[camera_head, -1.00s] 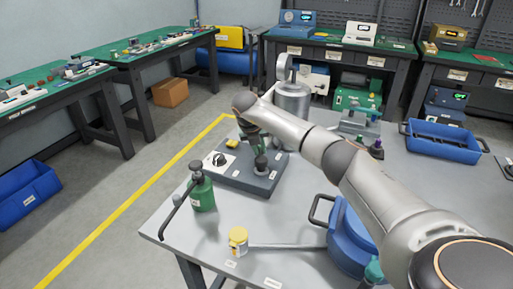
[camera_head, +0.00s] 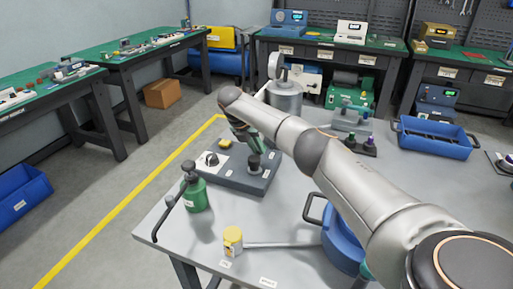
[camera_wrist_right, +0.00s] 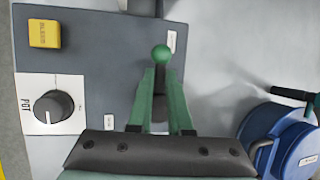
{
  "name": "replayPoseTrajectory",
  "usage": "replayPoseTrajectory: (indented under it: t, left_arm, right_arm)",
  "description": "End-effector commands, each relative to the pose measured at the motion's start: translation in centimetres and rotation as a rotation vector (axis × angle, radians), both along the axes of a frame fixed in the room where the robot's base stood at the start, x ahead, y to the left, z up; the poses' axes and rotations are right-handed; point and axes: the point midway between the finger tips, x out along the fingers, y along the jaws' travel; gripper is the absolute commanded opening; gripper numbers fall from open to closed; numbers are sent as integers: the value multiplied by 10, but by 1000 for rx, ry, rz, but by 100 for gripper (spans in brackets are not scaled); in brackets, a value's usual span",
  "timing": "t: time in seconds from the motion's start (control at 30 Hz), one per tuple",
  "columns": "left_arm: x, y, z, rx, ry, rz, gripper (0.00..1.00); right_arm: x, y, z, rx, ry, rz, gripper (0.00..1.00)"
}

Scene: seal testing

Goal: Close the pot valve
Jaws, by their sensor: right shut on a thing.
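A dark grey valve panel (camera_head: 232,180) sits on the near table. It carries a black round knob (camera_head: 211,160) on a white plate, which reads POT in the wrist view (camera_wrist_right: 53,107). A lever with a green ball tip (camera_wrist_right: 162,54) stands on the panel in the wrist view. Its dark base (camera_head: 254,163) shows in the head view. My right gripper (camera_head: 247,146) is over this lever. Its green fingers (camera_wrist_right: 160,85) are shut on the lever below the ball. The fingers partly hide the lever. My left gripper is not in view.
A green bottle (camera_head: 195,193) with a black hose and a yellow-lidded jar (camera_head: 233,241) stand nearer on the table. A yellow block (camera_head: 223,144) is on the panel. A blue pump-like unit (camera_head: 340,235) and a metal pot (camera_head: 286,101) with a gauge stand nearby.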

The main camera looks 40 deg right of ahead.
Motion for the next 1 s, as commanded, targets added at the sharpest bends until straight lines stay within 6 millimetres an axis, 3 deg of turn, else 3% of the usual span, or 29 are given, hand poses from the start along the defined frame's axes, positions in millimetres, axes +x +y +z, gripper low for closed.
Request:
replayPoseTrajectory:
  t: [0.23,0.27,0.5,0.77,1.0]
  left_arm:
    - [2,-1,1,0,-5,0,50]
    - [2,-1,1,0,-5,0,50]
    - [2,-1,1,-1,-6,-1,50]
    - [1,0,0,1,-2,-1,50]
    - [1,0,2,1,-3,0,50]
  right_arm:
    - [0,-1,1,-1,-2,-3,0]
    - [0,-1,1,-1,-2,-3,21]
    - [0,-1,1,0,-1,-2,47]
    - [0,0,1,0,0,0,47]
    - [0,12,30,0,-3,2,47]
